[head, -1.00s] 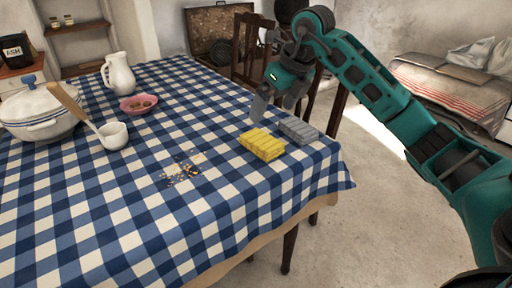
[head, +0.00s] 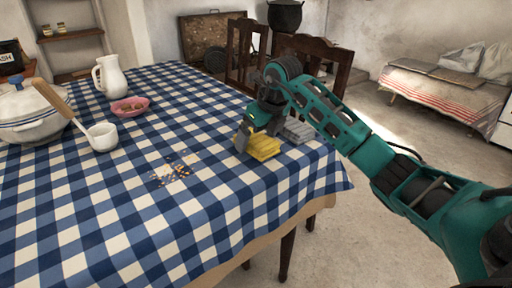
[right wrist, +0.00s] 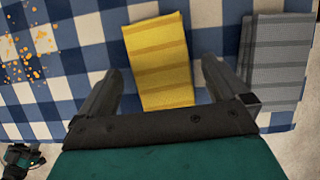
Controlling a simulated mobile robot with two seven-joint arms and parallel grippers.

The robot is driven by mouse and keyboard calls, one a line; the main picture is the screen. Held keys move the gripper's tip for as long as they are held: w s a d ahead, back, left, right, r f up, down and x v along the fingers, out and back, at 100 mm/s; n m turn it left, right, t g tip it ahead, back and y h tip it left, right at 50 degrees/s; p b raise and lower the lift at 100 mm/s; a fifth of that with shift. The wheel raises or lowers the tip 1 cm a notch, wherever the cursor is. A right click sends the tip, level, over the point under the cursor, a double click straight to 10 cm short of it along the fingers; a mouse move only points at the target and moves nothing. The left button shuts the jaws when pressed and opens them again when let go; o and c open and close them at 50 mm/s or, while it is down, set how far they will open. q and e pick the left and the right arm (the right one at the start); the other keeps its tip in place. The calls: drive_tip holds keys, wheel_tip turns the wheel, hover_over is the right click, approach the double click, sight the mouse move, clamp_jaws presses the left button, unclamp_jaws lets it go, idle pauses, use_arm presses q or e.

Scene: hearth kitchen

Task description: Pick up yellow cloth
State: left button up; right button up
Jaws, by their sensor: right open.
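The yellow cloth (head: 264,148) lies folded on the checked tablecloth near the table's right corner. In the right wrist view the yellow cloth (right wrist: 160,62) shows darker stripes, and its near end lies between my fingers. My right gripper (head: 254,138) is just above the cloth, with a finger showing at its left side.
A folded grey cloth (head: 296,130) lies close beside the yellow one; the right finger is near it in the wrist view. Crumbs (head: 174,170) are scattered to the left.

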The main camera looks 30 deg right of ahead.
sight(258, 140)
drive_tip(key=shift+f, duration=0.15)
use_arm(q)
drive_tip(key=shift+w+a+r, duration=0.1)
drive_tip(key=shift+w, duration=0.05)
use_arm(e)
drive_tip(key=c, duration=1.1)
use_arm(q)
drive_tip(key=r+p, duration=0.1)
drive_tip(key=p, duration=0.1)
drive_tip(key=r+p, duration=0.1)
drive_tip(key=a+r+p, duration=0.1)
drive_tip(key=p, duration=0.1)
drive_tip(key=shift+s+r+p, duration=0.25)
drive_tip(key=shift+r+p, duration=0.05)
drive_tip(key=shift+r, duration=0.1)
use_arm(e)
wheel_tip(258, 140, up, 20)
